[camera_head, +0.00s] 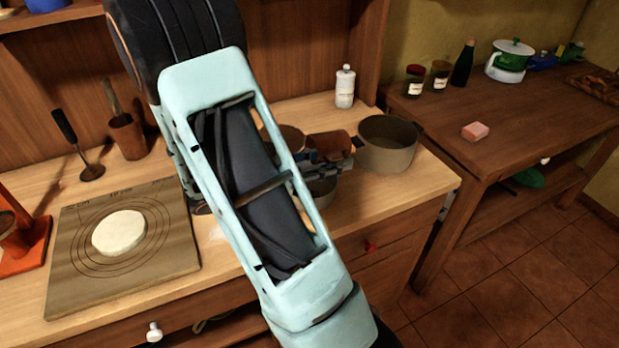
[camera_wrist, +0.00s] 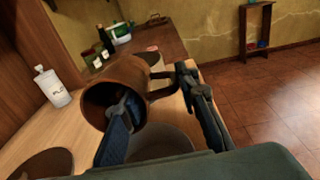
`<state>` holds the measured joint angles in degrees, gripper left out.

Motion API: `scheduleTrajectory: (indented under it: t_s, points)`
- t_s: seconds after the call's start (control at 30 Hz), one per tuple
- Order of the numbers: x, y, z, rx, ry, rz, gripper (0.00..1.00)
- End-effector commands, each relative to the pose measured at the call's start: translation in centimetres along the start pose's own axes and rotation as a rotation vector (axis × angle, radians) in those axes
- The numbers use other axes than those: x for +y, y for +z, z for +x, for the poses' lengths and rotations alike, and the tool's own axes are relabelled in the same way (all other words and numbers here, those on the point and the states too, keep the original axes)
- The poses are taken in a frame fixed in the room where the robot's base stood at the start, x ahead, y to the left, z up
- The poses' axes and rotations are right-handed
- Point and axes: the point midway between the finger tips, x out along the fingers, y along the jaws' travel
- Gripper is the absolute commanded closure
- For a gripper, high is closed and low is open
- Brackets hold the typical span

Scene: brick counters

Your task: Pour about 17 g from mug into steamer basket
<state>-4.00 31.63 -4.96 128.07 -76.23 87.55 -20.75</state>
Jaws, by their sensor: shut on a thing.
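The brown mug (camera_head: 333,143) is held above the counter, and in the wrist view the mug (camera_wrist: 98,92) is tipped well over, its open mouth toward the camera. My gripper (camera_wrist: 158,108) is shut on the mug; one finger overlaps the mouth and the other is by the handle. The mug's contents cannot be made out. A round grey-beige open vessel (camera_head: 388,150), apparently the steamer basket, stands on the counter just right of the mug.
A white labelled bottle (camera_head: 345,88) stands behind the mug. A brown round item (camera_head: 291,138) and a smaller pot (camera_head: 322,190) are partly hidden by my arm. A board with a pale disc (camera_head: 120,232) lies left. The counter's front right corner is clear.

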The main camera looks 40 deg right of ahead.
Motion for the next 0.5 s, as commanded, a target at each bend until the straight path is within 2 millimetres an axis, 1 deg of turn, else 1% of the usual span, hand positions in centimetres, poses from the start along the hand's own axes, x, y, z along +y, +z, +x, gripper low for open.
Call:
scheduleTrajectory:
  t_s: [0.5]
  points:
    - [0.01, 0.12, -0.1, -0.033, -0.001, 0.0, 1.0]
